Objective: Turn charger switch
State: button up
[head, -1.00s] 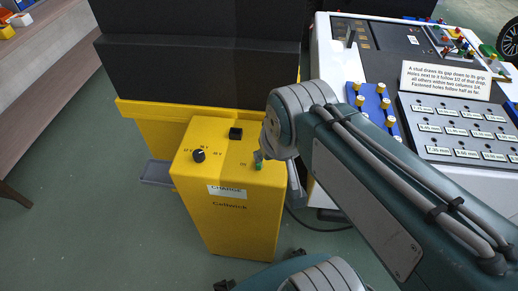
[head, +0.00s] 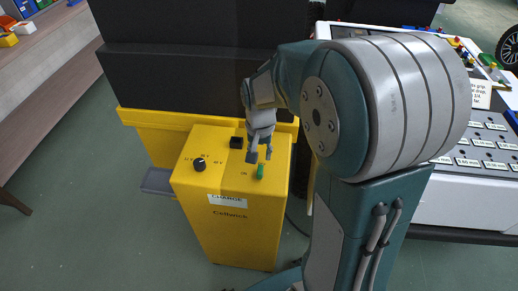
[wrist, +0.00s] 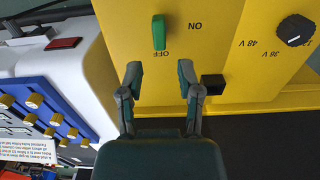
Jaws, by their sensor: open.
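The yellow charger box (head: 228,235) stands on the floor, with a "CHARGE" label on its front. Its green switch (head: 261,171) is on the top near the front right corner. In the wrist view the green switch (wrist: 158,32) lies lengthwise between the "OFF" side and the frame top, with "ON" printed to its right. My gripper (head: 260,156) is just behind and above the switch. In the wrist view my gripper (wrist: 160,78) is open and empty, its two fingers apart, with the switch ahead of the gap and not touched.
A black knob (head: 199,164) with voltage marks and a black square part (head: 236,138) are also on the box top. A dark panel (head: 200,80) stands behind. A white bench (head: 460,210) with a grey plate and blue peg block (wrist: 45,105) is to the right.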

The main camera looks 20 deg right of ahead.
aim_at(260, 170)
notch_tip(260, 170, down, 7)
jog(key=shift+f, duration=0.2)
grip_shut()
